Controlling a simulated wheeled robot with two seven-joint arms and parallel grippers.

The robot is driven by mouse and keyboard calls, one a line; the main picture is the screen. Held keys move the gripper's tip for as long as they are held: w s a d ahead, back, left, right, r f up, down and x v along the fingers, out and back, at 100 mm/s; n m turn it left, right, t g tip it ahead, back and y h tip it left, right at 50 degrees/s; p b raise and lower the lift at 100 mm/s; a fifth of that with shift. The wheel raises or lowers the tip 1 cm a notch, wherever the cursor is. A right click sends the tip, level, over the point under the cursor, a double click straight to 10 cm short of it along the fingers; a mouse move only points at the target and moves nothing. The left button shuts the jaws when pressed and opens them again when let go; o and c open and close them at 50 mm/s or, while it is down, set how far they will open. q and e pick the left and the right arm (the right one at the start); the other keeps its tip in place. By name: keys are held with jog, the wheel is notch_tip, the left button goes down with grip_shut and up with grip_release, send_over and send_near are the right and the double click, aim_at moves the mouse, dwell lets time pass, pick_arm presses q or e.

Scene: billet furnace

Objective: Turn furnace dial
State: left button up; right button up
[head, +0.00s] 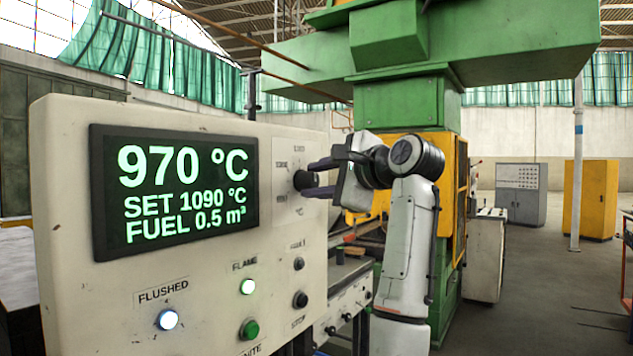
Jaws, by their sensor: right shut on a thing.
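The furnace panel (75,200) is a cream box at the left. Its black display (175,190) reads 970 °C, SET 1090 °C and FUEL 0.5 m³ in green. The dark round furnace dial (301,180) sits on the panel to the right of the display, with small worn labels around it. My right gripper (318,179) comes in from the right and is shut on the dial, one finger above it and one below. Part of the dial is hidden between the fingers. My left gripper is not in view.
A green button (249,328) and dark knobs (300,299) sit lower. A green and yellow machine (405,105) stands behind; open floor lies right.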

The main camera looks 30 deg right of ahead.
jog(key=shift+m, duration=0.6)
jog(key=o, duration=1.1)
jog(key=shift+c, duration=0.2)
jog(key=shift+s+d+r, duration=0.1)
jog(key=shift+s, duration=0.4)
jog(key=s+r+b, duration=0.2)
jog(key=s, duration=0.7)
jog(key=shift+d+b, duration=0.2)
jog(key=shift+b, duration=0.15)
jog(key=shift+f, duration=0.1)
